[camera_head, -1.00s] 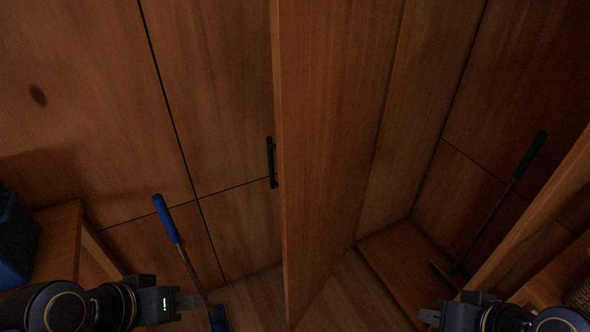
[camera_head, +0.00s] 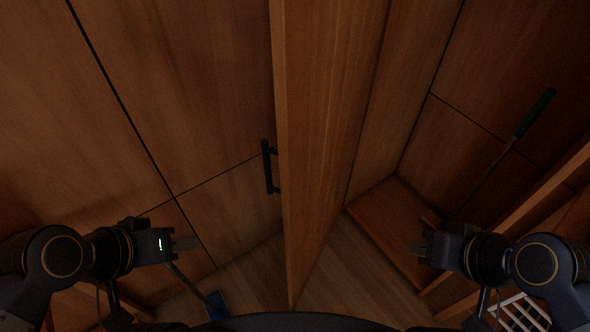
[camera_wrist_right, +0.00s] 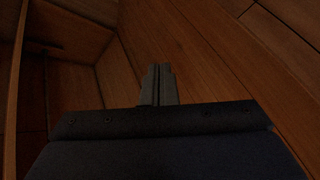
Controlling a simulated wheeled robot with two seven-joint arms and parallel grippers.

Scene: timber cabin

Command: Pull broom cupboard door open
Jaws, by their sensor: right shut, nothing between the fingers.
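The wooden broom cupboard door (camera_head: 325,130) stands swung out, seen nearly edge-on in the middle of the head view. Its dark bar handle (camera_head: 268,167) is on the door's left face. The cupboard's floor board (camera_head: 395,222) shows right of the door, and the inside is open to view. My left gripper (camera_head: 190,243) is left of the door, apart from it; its finger gap cannot be made out. My right gripper (camera_head: 415,248) is shut and empty, right of the door in front of the opening. Its closed fingers (camera_wrist_right: 158,85) also show in the right wrist view.
A green-handled broom (camera_head: 535,113) leans inside the cupboard at right. A blue tool head (camera_head: 216,304) rests on the floor below my left gripper. A white slatted rack (camera_head: 522,314) is at lower right. Clear floor (camera_head: 345,270) lies right of the door's foot.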

